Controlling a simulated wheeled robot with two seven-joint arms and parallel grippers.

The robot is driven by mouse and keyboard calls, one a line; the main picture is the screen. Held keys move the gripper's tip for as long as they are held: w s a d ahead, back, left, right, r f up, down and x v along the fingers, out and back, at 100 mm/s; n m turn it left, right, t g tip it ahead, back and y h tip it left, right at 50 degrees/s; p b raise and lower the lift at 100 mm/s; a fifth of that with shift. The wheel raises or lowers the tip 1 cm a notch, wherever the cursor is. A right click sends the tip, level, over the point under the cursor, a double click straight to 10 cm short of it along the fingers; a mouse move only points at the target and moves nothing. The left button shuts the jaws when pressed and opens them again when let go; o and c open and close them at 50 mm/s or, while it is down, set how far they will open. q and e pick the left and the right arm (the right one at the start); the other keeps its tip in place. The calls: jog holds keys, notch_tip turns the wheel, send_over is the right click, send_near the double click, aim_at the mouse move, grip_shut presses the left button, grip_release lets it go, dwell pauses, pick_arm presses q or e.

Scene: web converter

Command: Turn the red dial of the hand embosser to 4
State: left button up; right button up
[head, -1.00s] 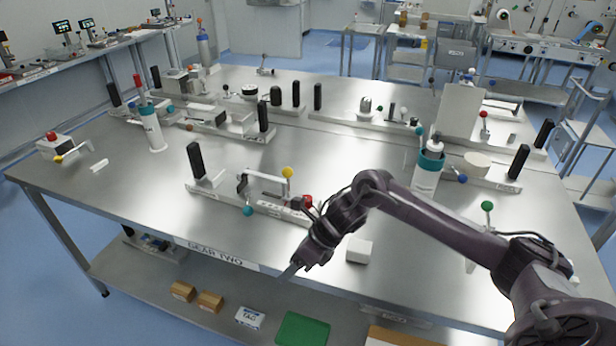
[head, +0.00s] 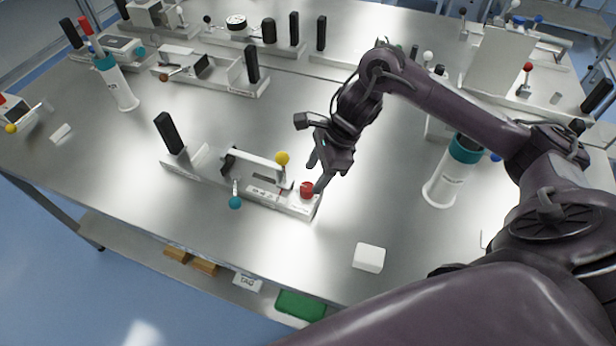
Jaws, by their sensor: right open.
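The hand embosser (head: 240,180) is a long grey-white base on the steel table, with a black upright handle at its left end. It has a lever with a yellow ball (head: 282,158) and a teal ball (head: 235,202) on a short rod. The red dial (head: 307,189) sits at its right end. The dial's number marks are too small to read. My right gripper (head: 318,175) is open and points down at the dial, with its fingers just above and beside it. I cannot tell whether a finger touches the dial. My left gripper is out of view.
A white block (head: 369,257) lies on the table right of the embosser. A white cylinder with a teal collar (head: 453,170) stands further right, near my right arm. Another teal-topped cylinder (head: 118,82) stands at the left.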

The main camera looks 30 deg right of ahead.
aim_at(307, 187)
jog(key=x, duration=0.3)
jog(key=shift+w+a+f+p, duration=0.1)
jog(key=shift+a+f+p, duration=0.1)
jog(key=shift+f+p, duration=0.15)
jog(key=shift+w+a+f, duration=0.1)
jog(key=shift+f, duration=0.5)
jog(key=c, duration=0.5)
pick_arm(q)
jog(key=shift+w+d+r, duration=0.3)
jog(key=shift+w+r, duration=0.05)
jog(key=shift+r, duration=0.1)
pick_arm(e)
jog(key=c, duration=0.5)
